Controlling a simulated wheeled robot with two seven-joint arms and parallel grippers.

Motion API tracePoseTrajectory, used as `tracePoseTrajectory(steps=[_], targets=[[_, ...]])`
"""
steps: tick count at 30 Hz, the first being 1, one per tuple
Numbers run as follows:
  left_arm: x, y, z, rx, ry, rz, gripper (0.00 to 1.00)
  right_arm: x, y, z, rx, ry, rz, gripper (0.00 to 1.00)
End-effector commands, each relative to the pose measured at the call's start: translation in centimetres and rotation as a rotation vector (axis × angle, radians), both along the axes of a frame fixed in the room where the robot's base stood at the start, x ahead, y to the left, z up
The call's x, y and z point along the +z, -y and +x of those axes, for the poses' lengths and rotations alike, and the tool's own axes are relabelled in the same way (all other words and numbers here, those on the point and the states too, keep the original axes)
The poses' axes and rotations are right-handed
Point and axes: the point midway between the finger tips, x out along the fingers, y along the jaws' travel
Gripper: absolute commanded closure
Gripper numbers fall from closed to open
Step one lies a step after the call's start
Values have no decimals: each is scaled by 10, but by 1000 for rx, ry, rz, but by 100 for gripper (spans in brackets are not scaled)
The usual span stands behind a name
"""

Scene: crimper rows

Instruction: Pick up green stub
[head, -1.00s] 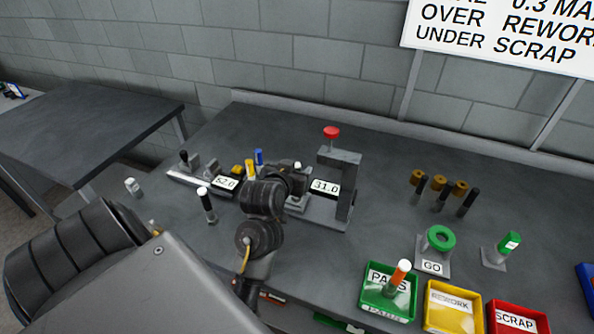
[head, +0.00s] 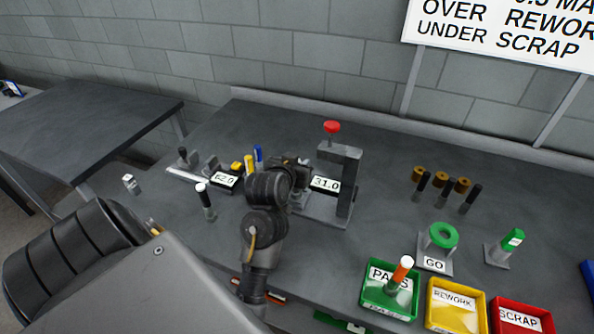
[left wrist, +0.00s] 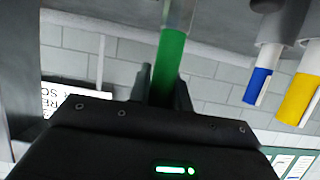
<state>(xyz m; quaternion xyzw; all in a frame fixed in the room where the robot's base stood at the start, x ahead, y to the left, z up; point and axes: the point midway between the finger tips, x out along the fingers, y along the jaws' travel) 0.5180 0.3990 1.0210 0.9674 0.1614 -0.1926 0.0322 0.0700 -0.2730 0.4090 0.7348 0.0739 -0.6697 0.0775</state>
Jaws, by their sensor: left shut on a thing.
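In the left wrist view, a green stub (left wrist: 168,65) with a pale upper part stands between the fingers of my left gripper (left wrist: 161,92). The fingers are shut on its green part. In the head view, my left gripper (head: 291,175) is beside the grey press, mostly hidden by its own wrist, and the stub cannot be made out there. My right gripper is in neither view.
A grey press (head: 343,185) with a red knob stands right of the gripper. Blue (head: 258,154) and yellow (head: 249,165) stubs stand just left. Green (head: 390,288), yellow (head: 456,305) and red (head: 520,316) trays lie front right.

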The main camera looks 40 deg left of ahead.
Motion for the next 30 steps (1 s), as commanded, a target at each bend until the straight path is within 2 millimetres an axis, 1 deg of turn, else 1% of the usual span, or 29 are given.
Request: tracePoseTrajectory(steps=[7,11,14,20,23,26,28,30], targets=[[2,0,0,0,2,1,100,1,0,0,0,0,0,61],[7,0,0,0,1,0,100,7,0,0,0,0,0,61],[15,0,0,0,1,1,100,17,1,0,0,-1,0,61],[40,0,0,0,1,4,100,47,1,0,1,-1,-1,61],[54,-6,-16,1,3,10,100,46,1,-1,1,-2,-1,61],[69,-11,-30,-2,3,16,100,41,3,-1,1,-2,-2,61],[83,-12,-39,-3,0,17,100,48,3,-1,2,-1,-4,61],[93,-14,-47,-4,-2,14,100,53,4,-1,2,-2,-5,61]])
